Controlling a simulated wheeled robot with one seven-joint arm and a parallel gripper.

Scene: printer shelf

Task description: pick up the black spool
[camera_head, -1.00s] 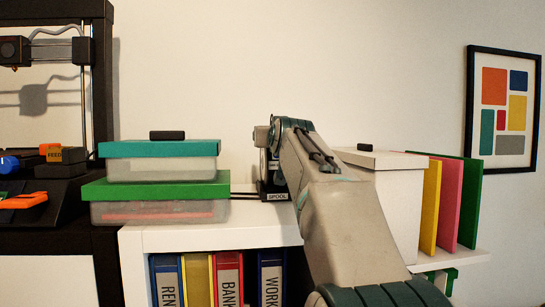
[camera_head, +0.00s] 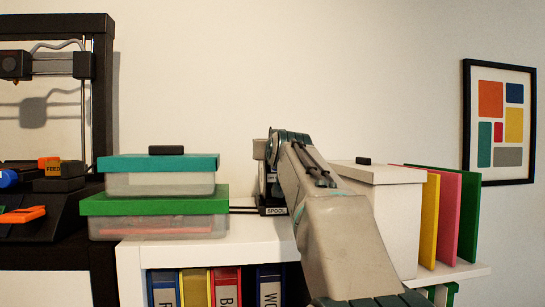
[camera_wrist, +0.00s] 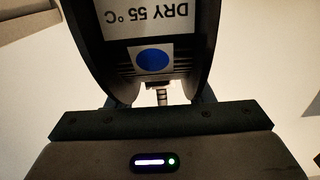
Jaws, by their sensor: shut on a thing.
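The black spool (camera_wrist: 153,58) fills the upper middle of the wrist view. It has two dark flanges and a white "DRY 55 °C" label with a blue dot between them, upside down in the picture. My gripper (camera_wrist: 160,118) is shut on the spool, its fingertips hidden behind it. In the head view my arm covers most of the spool and my gripper. A dark stand (camera_head: 274,211) labelled "SPOOL" shows just left of my arm on the white shelf. I cannot tell whether the spool still touches the stand.
Stacked clear boxes with teal (camera_head: 158,163) and green (camera_head: 150,204) lids stand left of my arm. A white lidded box (camera_head: 395,215) and upright coloured folders (camera_head: 450,215) stand close on the right. A 3D printer (camera_head: 102,90) is at far left.

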